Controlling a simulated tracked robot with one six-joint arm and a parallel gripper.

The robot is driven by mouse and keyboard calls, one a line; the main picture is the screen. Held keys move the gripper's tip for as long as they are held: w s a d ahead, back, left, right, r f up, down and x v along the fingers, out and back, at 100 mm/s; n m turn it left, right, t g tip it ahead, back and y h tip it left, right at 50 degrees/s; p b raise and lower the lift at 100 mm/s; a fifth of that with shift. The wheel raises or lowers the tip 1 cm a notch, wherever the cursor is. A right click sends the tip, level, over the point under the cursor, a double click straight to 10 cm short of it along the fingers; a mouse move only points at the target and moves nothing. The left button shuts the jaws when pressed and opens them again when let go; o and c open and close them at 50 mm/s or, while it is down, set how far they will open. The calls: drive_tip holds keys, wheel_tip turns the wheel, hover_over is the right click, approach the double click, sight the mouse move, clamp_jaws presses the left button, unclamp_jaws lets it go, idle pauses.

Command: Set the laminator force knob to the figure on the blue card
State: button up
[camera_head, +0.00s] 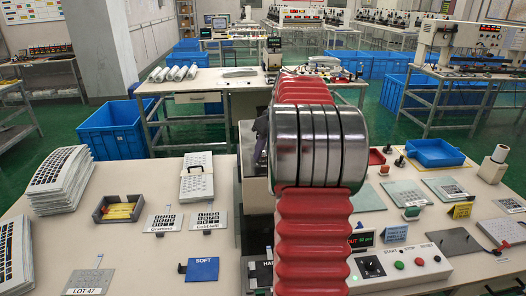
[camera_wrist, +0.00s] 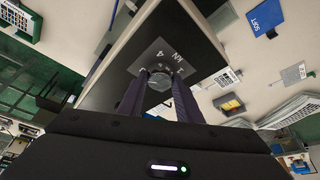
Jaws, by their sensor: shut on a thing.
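The knob sits on a grey plate (camera_wrist: 150,57) marked "kN" and "4", on a dark panel of the laminator (camera_wrist: 120,84). The fingers hide part of the dial, and I cannot read the knob's pointer. The blue card (camera_head: 201,269) lies flat at the front of the table in the head view and reads "SOFT"; I see no figure on it. It also shows in the wrist view (camera_wrist: 264,18). My own arm hides most of the laminator in the head view.
A control box (camera_head: 419,264) with a small knob, buttons and an "OUT" display stands right of my arm. Left are stacked sheets (camera_head: 59,181), a grey tray (camera_head: 118,214) with yellow cards, and keypad films. A blue tray (camera_head: 435,153) stands at right.

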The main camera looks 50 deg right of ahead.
drive_tip(key=shift+n+y, duration=0.4)
drive_tip(key=shift+n, duration=0.6)
drive_tip(key=o, duration=1)
drive_tip(key=shift+o, duration=0.2)
drive_tip(key=v, duration=1.3)
drive_tip(key=shift+s+r, duration=0.15)
drive_tip(key=shift+r, duration=0.2)
drive_tip(key=shift+d, duration=0.1)
